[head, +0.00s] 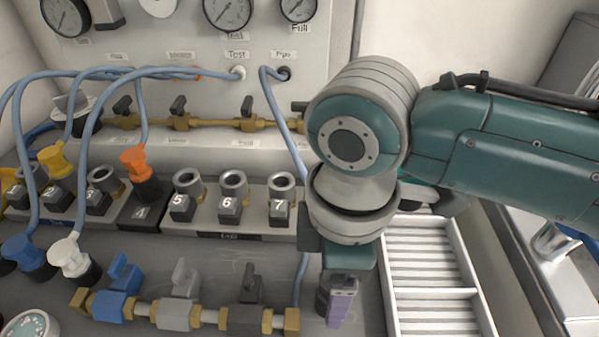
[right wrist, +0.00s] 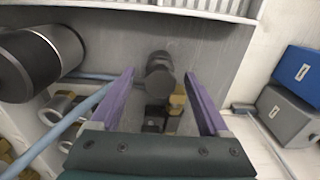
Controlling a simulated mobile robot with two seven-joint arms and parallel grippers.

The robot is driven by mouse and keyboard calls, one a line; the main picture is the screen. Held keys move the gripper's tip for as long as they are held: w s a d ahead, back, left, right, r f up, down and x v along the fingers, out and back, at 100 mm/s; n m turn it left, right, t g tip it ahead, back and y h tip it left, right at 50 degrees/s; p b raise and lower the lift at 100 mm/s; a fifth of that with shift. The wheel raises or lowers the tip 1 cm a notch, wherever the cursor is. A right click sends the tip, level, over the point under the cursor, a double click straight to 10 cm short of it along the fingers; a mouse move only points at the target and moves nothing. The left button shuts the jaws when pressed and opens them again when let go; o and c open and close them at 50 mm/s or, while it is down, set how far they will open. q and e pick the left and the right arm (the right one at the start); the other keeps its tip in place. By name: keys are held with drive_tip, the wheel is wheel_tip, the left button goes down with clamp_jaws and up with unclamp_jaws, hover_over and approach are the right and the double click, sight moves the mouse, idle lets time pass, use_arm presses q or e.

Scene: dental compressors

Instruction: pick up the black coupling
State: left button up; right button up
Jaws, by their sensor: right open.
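The black coupling (right wrist: 158,78) shows in the right wrist view as a dark rounded piece between the tips of my right gripper. In the head view a dark piece (head: 322,297), probably the same coupling, shows just left of my purple finger and is mostly hidden. My right gripper (right wrist: 160,74) is open, its two purple fingers apart with visible gaps on both sides of the coupling. It also shows in the head view (head: 340,308), pointing down. I cannot tell how far the tips are above the coupling. My left gripper is not in view.
A white slatted tray (head: 432,293) lies right of the gripper. Numbered sockets (head: 232,190) stand behind on the left; an orange coupling (head: 136,160) sits at 4. A brass valve manifold (head: 208,315) is close on the left. A blue hose (head: 301,280) runs down beside the gripper.

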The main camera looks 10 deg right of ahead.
drive_tip(key=shift+f, duration=0.4)
drive_tip(key=shift+c, duration=0.2)
clamp_jaws()
